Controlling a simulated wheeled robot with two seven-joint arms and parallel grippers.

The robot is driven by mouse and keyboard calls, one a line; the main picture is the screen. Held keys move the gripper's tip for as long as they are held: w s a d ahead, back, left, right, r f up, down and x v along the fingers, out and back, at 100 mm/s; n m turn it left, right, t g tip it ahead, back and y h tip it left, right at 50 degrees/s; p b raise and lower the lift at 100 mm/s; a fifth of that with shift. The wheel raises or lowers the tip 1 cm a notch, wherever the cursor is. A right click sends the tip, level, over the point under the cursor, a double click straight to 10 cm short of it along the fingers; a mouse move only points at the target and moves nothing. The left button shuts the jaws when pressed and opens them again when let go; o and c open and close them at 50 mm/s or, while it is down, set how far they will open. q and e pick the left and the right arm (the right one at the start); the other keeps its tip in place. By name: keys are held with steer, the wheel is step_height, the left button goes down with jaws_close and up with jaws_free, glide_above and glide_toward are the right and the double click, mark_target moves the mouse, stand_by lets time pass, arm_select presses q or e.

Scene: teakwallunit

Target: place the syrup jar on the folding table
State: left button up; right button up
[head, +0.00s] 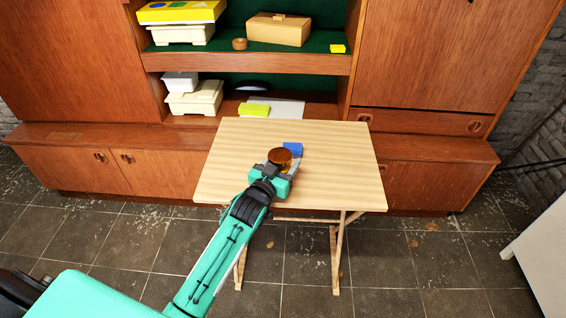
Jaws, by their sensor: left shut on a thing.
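The amber-brown syrup jar (280,156) is seen from above over the middle of the folding table (335,175). My left gripper (276,168) is shut on the jar. The gripper hides the jar's lower part, so I cannot tell whether it touches the tabletop. The folding table has a pale wooden top and stands on crossed legs in front of the wall unit. My right gripper is not in view.
A small blue object (293,146) lies on the table just behind the jar. The tabletop's left and right sides are clear. The teak wall unit (80,60) stands behind, with boxes on its shelves. A white piece of furniture (545,255) stands at right.

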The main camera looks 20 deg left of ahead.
arm_select(q)
steer(key=o, duration=1.3)
steer(key=shift+r, duration=0.1)
steer(key=shift+s, duration=0.25)
steer(key=s, duration=0.3)
steer(key=s+a, duration=0.1)
steer(key=s, duration=0.7)
steer(key=shift+s+a, duration=0.15)
steer(key=shift+s, duration=0.05)
